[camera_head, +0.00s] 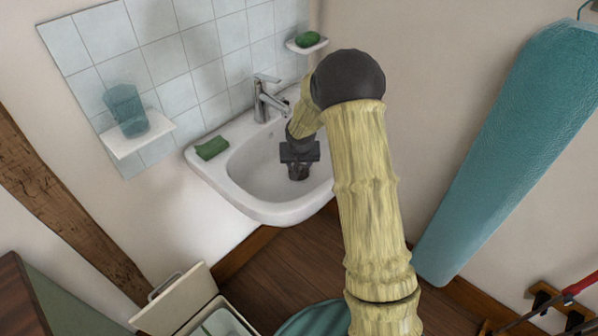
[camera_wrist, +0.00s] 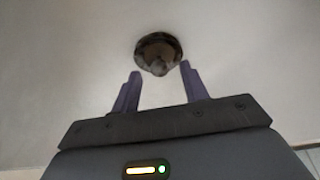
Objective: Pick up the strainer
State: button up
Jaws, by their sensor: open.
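The strainer (camera_wrist: 158,50) is a small round, dark metallic piece with a raised middle. It sits in the pale basin of the sink (camera_wrist: 70,70) in the wrist view, just beyond my fingertips. My gripper (camera_wrist: 160,70) is open, one purple finger on each side, with nothing held between them. The strainer is roughly in line with the gap between the fingers. In the head view my gripper (camera_head: 298,175) reaches down into the white sink (camera_head: 250,170). There I cannot make out the strainer apart from the gripper, which hides that spot.
A chrome faucet (camera_head: 266,98) stands behind my gripper at the sink's back. A green sponge (camera_head: 212,148) lies on the left rim. A shelf (camera_head: 140,137) holds a translucent cup (camera_head: 127,108). A green soap (camera_head: 308,39) sits on a small upper shelf. A teal ironing board (camera_head: 510,150) leans right.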

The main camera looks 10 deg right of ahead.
jog(key=shift+x, duration=0.8)
jog(key=shift+r, duration=0.1)
grip_shut()
